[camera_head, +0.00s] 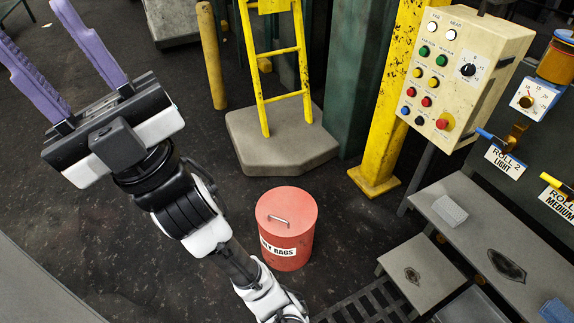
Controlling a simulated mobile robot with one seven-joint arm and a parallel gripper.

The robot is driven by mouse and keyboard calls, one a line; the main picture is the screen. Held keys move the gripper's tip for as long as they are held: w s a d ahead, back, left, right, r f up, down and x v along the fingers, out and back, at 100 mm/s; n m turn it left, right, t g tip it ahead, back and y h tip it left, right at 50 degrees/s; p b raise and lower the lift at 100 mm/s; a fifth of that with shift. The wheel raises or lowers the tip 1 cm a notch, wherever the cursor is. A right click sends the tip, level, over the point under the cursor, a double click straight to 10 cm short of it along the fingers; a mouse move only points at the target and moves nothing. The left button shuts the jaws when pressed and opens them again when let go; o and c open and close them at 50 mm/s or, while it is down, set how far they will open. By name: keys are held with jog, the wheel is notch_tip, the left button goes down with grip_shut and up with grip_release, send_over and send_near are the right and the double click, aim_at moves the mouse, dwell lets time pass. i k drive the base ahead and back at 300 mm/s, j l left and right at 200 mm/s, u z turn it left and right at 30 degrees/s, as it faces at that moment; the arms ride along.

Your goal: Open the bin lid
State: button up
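The bin (292,257) is a red round can on the dark floor near the middle of the view. My gripper (52,42) is at the upper left, raised well away from the bin. Its two purple fingers are spread wide apart with nothing between them. The fingertips reach the picture's edge.
A yellow ladder (279,95) stands on a concrete block (283,137) behind the bin. A yellow post (388,140) and a control box (466,75) stand to the right. Grey steps (423,272) are at the lower right. Floor left of the bin is clear beneath my arm.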

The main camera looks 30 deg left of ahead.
aim_at(282, 212)
jog(key=u, duration=0.75)
jog(key=i+l, duration=0.2)
jog(key=i, duration=0.15)
jog(key=i+l, duration=0.2)
jog(key=i, duration=0.15)
jog(key=i+l+z, duration=0.1)
jog(key=i, duration=0.25)
jog(key=l, duration=0.1)
